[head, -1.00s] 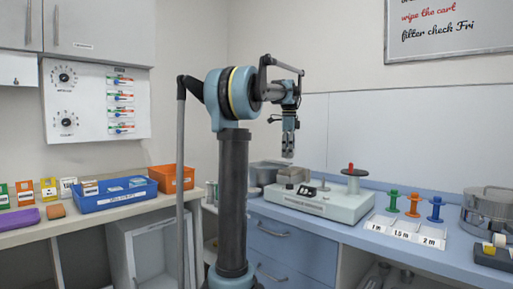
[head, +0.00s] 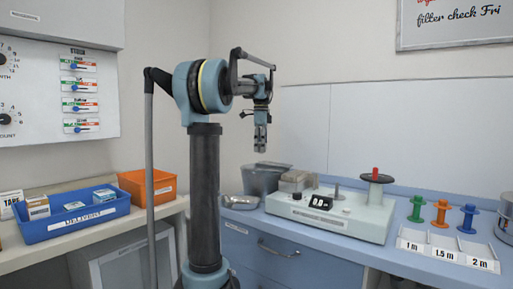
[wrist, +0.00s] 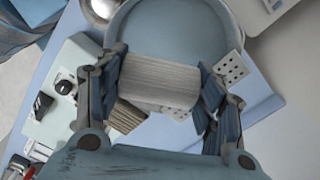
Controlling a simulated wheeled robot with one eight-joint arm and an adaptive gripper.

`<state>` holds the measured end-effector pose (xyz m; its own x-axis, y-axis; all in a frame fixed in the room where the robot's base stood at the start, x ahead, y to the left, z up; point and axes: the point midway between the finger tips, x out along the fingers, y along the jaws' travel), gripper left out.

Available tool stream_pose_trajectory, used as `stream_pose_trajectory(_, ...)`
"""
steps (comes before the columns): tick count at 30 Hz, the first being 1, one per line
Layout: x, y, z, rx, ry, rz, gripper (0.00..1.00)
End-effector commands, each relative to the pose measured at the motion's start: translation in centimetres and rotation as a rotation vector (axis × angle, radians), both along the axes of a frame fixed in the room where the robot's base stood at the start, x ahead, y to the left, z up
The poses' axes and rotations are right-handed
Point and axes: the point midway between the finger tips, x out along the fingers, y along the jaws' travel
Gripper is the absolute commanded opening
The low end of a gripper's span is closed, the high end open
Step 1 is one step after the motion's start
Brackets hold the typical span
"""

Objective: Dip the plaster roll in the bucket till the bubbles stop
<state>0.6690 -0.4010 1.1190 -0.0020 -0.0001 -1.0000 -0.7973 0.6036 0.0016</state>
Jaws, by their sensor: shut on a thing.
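My gripper (head: 260,146) points straight down above the back of the blue counter. In the wrist view, its two fingers (wrist: 162,88) are shut on the pale, ribbed plaster roll (wrist: 160,84), which lies crosswise between them. The bucket (head: 264,180) is grey and stands on the counter near the wall, below my gripper. In the wrist view, its round rim and blue-grey inside (wrist: 180,35) lie beyond the roll. The roll is above the bucket, apart from it as far as I can tell. I see no bubbles.
A shiny metal bowl (head: 240,202) sits left of the bucket. A pale winding machine (head: 330,213) with a red-tipped spindle stands to the right. Green, orange and blue spools stand by a length-marked holder (head: 447,252). A blue tray (head: 73,222) and orange bin (head: 146,187) are left.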

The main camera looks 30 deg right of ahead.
Motion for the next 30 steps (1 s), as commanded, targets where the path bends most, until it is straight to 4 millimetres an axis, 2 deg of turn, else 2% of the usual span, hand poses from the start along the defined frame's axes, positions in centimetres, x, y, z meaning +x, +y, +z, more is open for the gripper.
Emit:
stream_pose_trajectory(8,-0.2,-0.4,-1.5,0.000,0.000,-0.006,0.36)
stream_pose_trajectory(30,-0.4,-0.7,-7.4,0.000,0.000,-0.010,0.36)
